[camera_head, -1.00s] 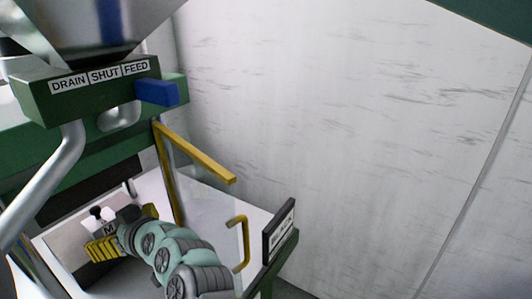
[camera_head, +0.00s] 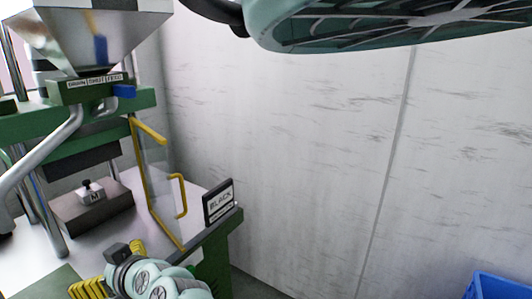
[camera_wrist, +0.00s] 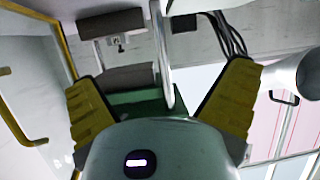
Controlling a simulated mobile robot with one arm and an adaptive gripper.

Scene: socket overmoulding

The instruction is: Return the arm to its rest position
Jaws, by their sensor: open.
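My gripper (camera_head: 110,268) shows at the bottom left of the head view, with ribbed yellow fingers spread apart and a grey and teal wrist behind them. It is outside the machine, in front of its table, and I see nothing held. In the wrist view my gripper (camera_wrist: 162,75) is open, with one yellow finger at each side and a gap between them. A teal arm part of mine (camera_head: 390,22) crosses the top right of the head view.
The green machine (camera_head: 128,98) has a metal hopper (camera_head: 95,30) and a yellow-framed clear guard (camera_head: 150,180). A dark block (camera_head: 95,212) with a knobbed piece marked M (camera_head: 90,191) sits on its table. A blue bin (camera_head: 495,288) is at lower right.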

